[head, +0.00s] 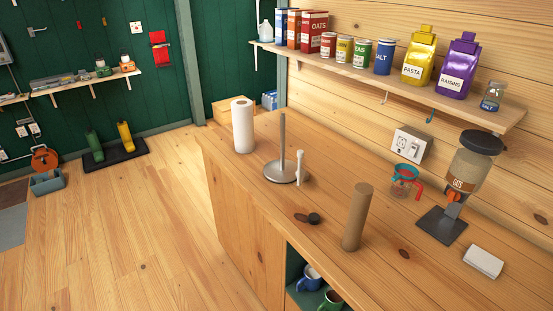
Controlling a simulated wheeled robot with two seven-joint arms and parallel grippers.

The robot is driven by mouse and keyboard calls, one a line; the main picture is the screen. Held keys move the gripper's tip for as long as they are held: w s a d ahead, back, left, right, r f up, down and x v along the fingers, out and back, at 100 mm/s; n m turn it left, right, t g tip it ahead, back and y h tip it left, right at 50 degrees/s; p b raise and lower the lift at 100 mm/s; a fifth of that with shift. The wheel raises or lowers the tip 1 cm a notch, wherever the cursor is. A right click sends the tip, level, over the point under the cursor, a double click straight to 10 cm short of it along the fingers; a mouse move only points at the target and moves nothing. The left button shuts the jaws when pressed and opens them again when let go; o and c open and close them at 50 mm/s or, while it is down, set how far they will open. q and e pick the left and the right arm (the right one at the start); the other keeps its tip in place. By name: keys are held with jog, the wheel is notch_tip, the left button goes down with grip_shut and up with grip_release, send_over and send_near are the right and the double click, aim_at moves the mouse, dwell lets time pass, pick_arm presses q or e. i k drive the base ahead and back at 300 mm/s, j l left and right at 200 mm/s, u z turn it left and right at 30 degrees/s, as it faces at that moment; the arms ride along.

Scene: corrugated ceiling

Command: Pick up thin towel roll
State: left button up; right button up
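A thick white towel roll (243,126) stands upright at the far left end of the wooden counter. A metal towel holder with an upright rod (282,140) and a round base (275,173) stands right of it, with no roll on its rod. A slim white upright piece (299,166) stands at the base's right edge; I cannot tell whether it belongs to the holder. A thin brown cardboard-coloured roll (357,216) stands upright near the counter's front edge. Which one is called the thin towel roll is not marked. Neither of my grippers is in view.
A shelf of food containers (400,80) overhangs the counter's back.

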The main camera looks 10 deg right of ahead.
aim_at(242, 109)
jog(key=i+j+z, duration=0.2)
jog(key=i+j, duration=0.7)
jog(key=j, duration=0.15)
